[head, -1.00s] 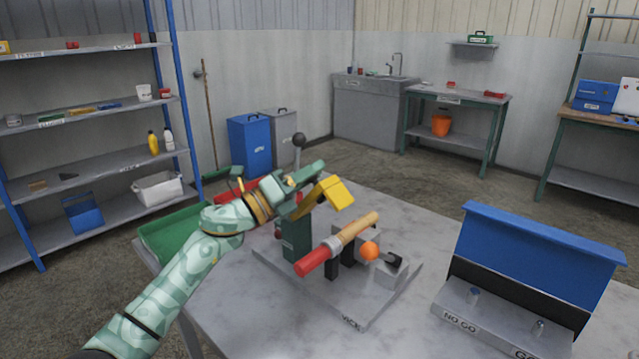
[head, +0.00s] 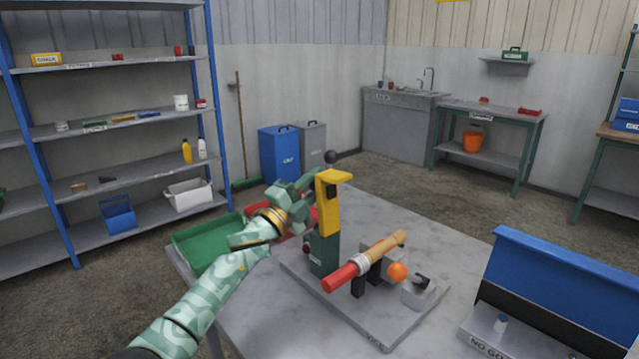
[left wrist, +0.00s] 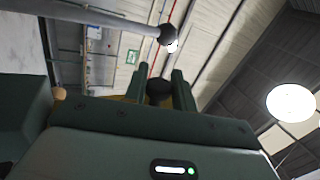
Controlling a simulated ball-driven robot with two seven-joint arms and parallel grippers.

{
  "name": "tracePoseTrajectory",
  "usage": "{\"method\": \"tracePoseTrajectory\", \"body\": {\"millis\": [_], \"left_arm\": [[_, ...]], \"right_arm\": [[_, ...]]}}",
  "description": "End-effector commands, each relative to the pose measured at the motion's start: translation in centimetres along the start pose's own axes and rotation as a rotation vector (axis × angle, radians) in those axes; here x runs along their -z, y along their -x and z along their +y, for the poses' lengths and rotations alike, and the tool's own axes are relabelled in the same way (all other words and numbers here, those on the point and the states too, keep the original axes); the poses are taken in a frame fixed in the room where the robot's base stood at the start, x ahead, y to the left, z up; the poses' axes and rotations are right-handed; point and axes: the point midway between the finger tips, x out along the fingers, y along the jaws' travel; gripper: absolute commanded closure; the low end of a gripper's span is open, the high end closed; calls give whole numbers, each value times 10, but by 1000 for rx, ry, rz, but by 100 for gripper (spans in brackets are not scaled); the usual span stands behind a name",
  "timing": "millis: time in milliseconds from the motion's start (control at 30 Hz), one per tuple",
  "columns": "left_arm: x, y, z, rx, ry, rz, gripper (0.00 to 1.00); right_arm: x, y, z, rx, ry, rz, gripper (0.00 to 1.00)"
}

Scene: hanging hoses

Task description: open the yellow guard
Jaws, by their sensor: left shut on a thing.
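The yellow guard (head: 330,207) stands raised on the dark green press body (head: 324,255), its top bent towards the right. My left gripper (head: 311,192) is at the guard's left side, near its top, shut on it. In the left wrist view the two fingers (left wrist: 162,88) close around a dark round part, with a strip of yellow guard (left wrist: 128,98) behind. The exact grip point is partly hidden by the fingers. Below the guard, a hose with a red end (head: 340,278) and a tan length (head: 383,248) lies in the vice. My right gripper is not in view.
A lever with a black ball (head: 331,157) rises behind the guard; it shows close by in the left wrist view (left wrist: 168,34). A green tray (head: 208,243) is left, a blue-backed gauge stand (head: 550,275) right.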

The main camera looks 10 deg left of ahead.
Motion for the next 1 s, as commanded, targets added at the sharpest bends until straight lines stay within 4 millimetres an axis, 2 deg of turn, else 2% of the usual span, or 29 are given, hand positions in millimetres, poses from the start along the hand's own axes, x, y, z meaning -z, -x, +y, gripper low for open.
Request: {"method": "tracePoseTrajectory", "body": {"millis": [667,700,767,1000], "left_arm": [[-7,2,4,-3,59,-27,100],[-7,2,4,-3,59,-27,68],[-7,2,4,-3,59,-27,53],[-6,2,3,-1,59,-25,53]], "right_arm": [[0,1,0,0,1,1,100],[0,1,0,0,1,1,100],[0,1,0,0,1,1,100],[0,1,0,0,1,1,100]]}}
